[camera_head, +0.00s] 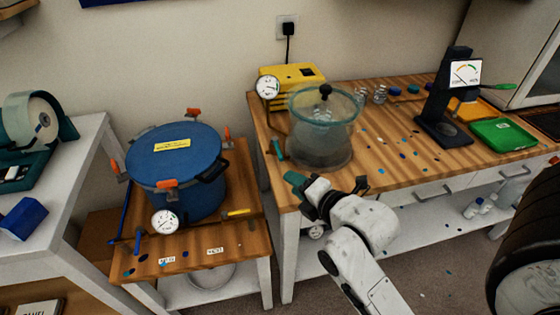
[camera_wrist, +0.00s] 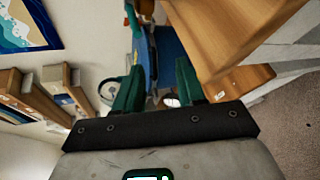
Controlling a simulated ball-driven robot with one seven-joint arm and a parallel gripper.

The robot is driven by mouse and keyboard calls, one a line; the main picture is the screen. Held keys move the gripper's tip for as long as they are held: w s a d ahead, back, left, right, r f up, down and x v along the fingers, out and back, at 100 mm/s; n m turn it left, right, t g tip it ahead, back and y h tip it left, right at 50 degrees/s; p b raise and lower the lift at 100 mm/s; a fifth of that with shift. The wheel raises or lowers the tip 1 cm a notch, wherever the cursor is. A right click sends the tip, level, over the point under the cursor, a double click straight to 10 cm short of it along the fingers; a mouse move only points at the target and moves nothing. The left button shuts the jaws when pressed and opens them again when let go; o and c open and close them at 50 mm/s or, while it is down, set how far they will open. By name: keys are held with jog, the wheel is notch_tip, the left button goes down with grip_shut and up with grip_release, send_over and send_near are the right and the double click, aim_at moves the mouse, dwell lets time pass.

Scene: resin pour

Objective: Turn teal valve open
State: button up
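The teal valve handle (camera_head: 278,149) sits on the pipe at the left of the glass chamber (camera_head: 325,125), near the left end of the wooden bench. It slants steeply, close to upright. My gripper (camera_head: 296,179), with teal fingers, is just below and right of the handle, near the bench's front left corner, apart from it in the picture. In the wrist view my gripper (camera_wrist: 160,85) has its two fingers spread with nothing held between them. The blue pressure pot (camera_wrist: 170,55) shows beyond the fingers.
The blue pot (camera_head: 178,165) with orange clamps and a dial stands on a lower bench at left. A yellow pump (camera_head: 292,75) is behind the chamber. A black gauge stand (camera_head: 445,105) and green tray (camera_head: 503,134) are at right. A gap separates the benches.

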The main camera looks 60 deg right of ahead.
aim_at(280, 153)
jog(key=w+d, duration=0.2)
jog(key=w+d+n+t+h, duration=0.1)
jog(key=w+d, duration=0.1)
jog(key=w, duration=0.1)
jog(key=w+d+n+p, duration=0.1)
jog(key=w+d, duration=0.2)
jog(key=shift+w+d+h, duration=0.1)
jog(key=shift+w+h, duration=0.1)
jog(key=shift+h, duration=0.1)
dwell(0.3)
grip_shut()
dwell(0.4)
